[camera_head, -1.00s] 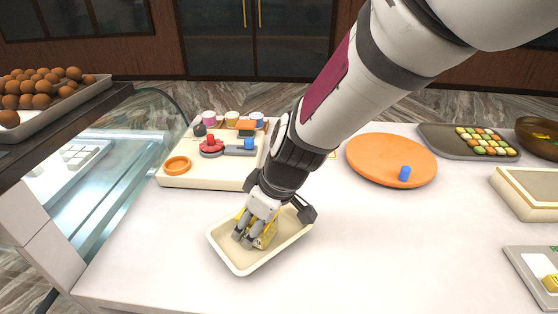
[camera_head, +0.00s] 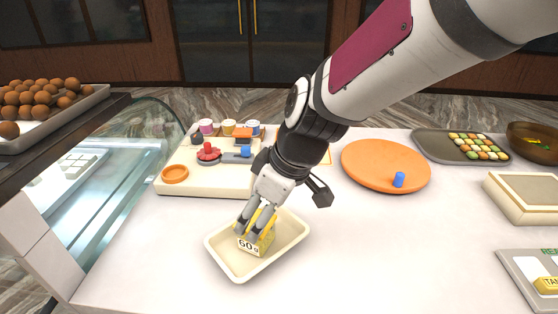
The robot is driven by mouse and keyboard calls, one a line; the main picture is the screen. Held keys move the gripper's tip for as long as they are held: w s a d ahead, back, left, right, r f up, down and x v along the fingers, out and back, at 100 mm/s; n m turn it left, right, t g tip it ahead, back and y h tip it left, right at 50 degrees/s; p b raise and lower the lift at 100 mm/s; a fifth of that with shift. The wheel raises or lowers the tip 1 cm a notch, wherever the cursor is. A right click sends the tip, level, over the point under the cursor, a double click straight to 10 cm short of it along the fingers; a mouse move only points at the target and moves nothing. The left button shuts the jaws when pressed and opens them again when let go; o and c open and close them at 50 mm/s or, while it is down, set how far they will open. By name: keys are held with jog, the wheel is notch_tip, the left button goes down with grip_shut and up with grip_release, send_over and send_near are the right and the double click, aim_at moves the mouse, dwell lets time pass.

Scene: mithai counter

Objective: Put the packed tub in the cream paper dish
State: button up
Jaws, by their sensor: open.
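The cream paper dish (camera_head: 285,250) rests on the white counter at the lower middle. A small yellow block with a white face marked "60 g" (camera_head: 250,246) stands inside the dish, toward its left part. I cannot tell whether this is the packed tub. My gripper (camera_head: 256,222) is open just above the block, with its fingers at the block's upper part. The fingers hide part of the block's top.
A cream board (camera_head: 205,183) with small tubs, a red knob and an orange ring lies behind left. An orange disc (camera_head: 375,160) with a blue peg (camera_head: 399,180) lies right of my arm. Grey trays stand at right. The counter's front right middle is clear.

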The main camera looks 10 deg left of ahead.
jog(key=s+d+r+m+t+h, duration=0.1)
jog(key=s+d+r+m, duration=0.2)
jog(key=d+r, duration=0.35)
jog(key=s+d+r+m+h, duration=0.1)
jog(key=s+d+r+m, duration=0.2)
jog(key=d, duration=0.6)
jog(key=s+d+m+t+h, duration=0.1)
jog(key=s+d+m+h, duration=0.1)
jog(key=s+d+m, duration=0.6)
jog(key=s+d, duration=0.1)
jog(key=d, duration=0.3)
jog(key=shift+s+f, duration=0.2)
jog(key=shift+f, duration=0.1)
